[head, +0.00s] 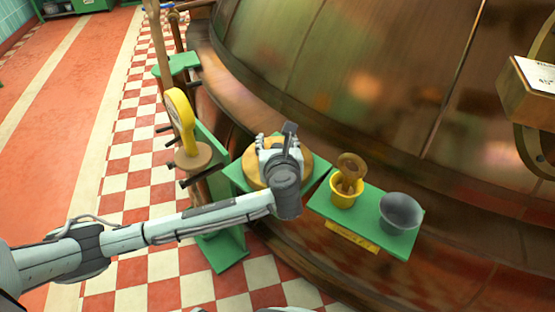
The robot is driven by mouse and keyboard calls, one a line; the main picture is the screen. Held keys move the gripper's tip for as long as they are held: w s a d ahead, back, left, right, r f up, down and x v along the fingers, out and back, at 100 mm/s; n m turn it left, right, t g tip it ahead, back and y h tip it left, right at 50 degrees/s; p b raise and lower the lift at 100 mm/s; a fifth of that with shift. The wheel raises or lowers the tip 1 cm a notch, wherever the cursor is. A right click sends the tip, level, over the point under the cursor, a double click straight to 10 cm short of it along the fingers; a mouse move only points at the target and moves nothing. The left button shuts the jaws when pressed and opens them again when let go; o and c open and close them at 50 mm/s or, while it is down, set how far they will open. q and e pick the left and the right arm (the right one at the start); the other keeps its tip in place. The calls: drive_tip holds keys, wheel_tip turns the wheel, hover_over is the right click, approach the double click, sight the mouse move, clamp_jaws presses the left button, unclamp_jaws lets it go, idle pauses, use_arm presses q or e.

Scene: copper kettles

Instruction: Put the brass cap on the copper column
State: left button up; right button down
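My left gripper (277,142) is over a round tan disc (305,165) on a green shelf, seen from behind its wrist. The wrist hides its fingertips and the middle of the disc, so I cannot tell whether it holds anything or touches the disc. I cannot pick out the brass cap for certain. A brown ring-shaped piece (352,166) stands in a yellow pot (346,192) to the right of the gripper. I cannot tell which thing is the copper column; a thin brown upright post (158,45) stands at the upper left. My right gripper is not in view.
A grey bowl (400,213) sits on the right green shelf (375,233). A yellow round-headed piece (181,120) on a round base stands left of the gripper. The large copper kettle (370,75) walls off the back and right. Checkered floor (135,185) lies open at left.

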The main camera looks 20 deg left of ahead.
use_arm(q)
clamp_jaws()
drive_tip(key=shift+r, duration=0.15)
idle(0.4)
